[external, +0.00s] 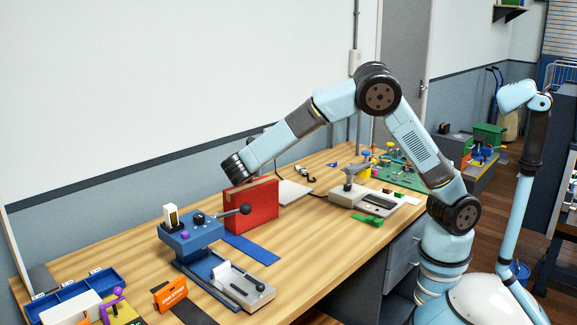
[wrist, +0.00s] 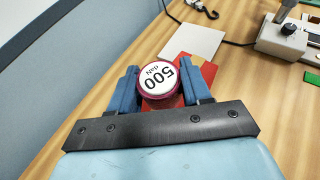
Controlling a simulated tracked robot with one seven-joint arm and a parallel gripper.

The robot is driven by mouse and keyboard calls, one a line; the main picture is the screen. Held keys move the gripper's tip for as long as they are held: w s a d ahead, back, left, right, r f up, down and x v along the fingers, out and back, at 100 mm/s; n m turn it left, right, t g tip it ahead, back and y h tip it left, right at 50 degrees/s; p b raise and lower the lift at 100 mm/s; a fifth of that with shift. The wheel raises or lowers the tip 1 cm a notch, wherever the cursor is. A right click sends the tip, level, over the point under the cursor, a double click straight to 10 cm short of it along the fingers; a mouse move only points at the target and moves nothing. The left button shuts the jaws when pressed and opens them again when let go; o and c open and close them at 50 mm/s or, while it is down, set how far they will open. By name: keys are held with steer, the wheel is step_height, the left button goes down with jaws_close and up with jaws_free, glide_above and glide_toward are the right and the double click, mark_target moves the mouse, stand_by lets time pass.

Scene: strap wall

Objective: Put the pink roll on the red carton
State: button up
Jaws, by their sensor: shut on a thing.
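The pink roll (wrist: 158,78) shows its round end in the wrist view, with a pink rim and a white label reading "500 daN". My gripper (wrist: 159,84) is shut on it, one blue finger on each side. The red carton (external: 252,208) stands upright on the bench in the external view, with a tan strip along its top. Part of the red carton (wrist: 208,70) shows behind the roll in the wrist view. In the external view my wrist is at the carton's upper left; the fingers and roll are hidden there. I cannot tell whether roll and carton touch.
A blue clamp device (external: 192,236) with a black-knobbed lever stands close to the carton's left. A blue strip (external: 250,248) lies in front of the carton. A grey sheet (wrist: 193,40) lies beyond it. A grey machine (external: 365,198) stands further right. The wall runs behind the bench.

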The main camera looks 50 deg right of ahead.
mark_target(251, 185)
steer(key=shift+w+f, duration=0.2)
steer(key=shift+f, duration=1.6)
steer(key=o, duration=1.1)
steer(key=shift+a, duration=0.1)
steer(key=v, duration=1.2)
steer(key=shift+w+r, duration=0.1)
